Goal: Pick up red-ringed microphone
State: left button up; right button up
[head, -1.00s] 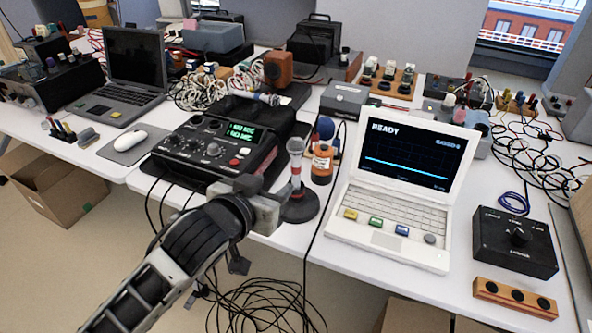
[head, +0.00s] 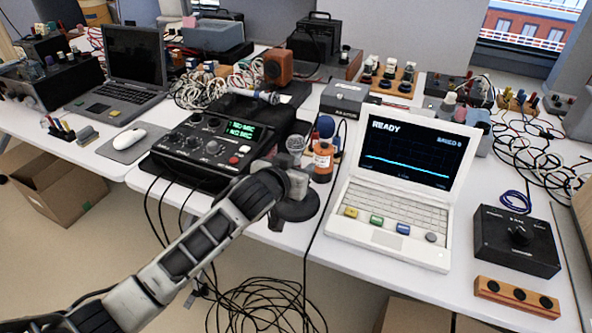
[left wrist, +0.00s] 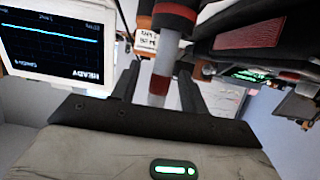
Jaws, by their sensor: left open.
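The red-ringed microphone (head: 295,144) stands upright on a round dark base (head: 298,208) near the table's front edge. In the head view my left gripper (head: 297,183) hides most of its shaft; only its grey mesh head and the base show. In the left wrist view the grey shaft with red bands (left wrist: 163,67) stands between the two dark fingers of my left gripper (left wrist: 158,88). The fingers are open, with gaps beside the shaft. My right gripper is in neither view.
An orange bottle (head: 322,160) stands close behind the microphone. A black recorder (head: 205,148) is to its left, and a white laptop (head: 388,225) to its right. A cable hangs over the front edge between microphone and laptop. Coiled black cables (head: 265,305) lie below.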

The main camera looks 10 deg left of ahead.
pick_arm(q)
jog(key=shift+w, duration=0.1)
grip_shut()
